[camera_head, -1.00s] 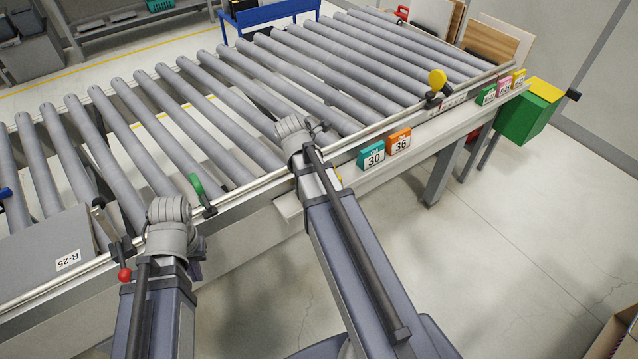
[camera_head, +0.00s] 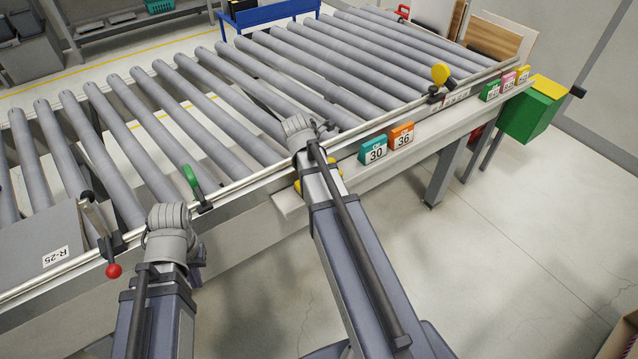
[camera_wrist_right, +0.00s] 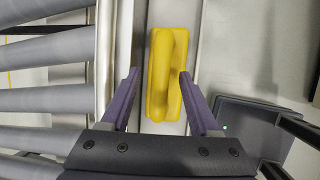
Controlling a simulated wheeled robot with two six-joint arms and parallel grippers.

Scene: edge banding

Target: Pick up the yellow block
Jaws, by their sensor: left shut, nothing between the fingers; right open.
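The yellow block (camera_wrist_right: 158,100) lies lengthwise on the pale ledge in the right wrist view, with a raised ridge along its top. My right gripper (camera_wrist_right: 159,76) is open, one purple finger on each side of the block; the right finger's tip overlaps its edge in the picture, and I cannot tell if they touch. In the head view the yellow block (camera_head: 298,187) is mostly hidden behind my right arm, with yellow showing on both sides. My left gripper (camera_head: 198,254) is shut and empty, mostly hidden by its wrist, at the conveyor's front edge.
The roller conveyor (camera_head: 232,105) fills the area beyond the ledge. Teal (camera_head: 373,151) and orange (camera_head: 401,136) number blocks stand right of my right arm.

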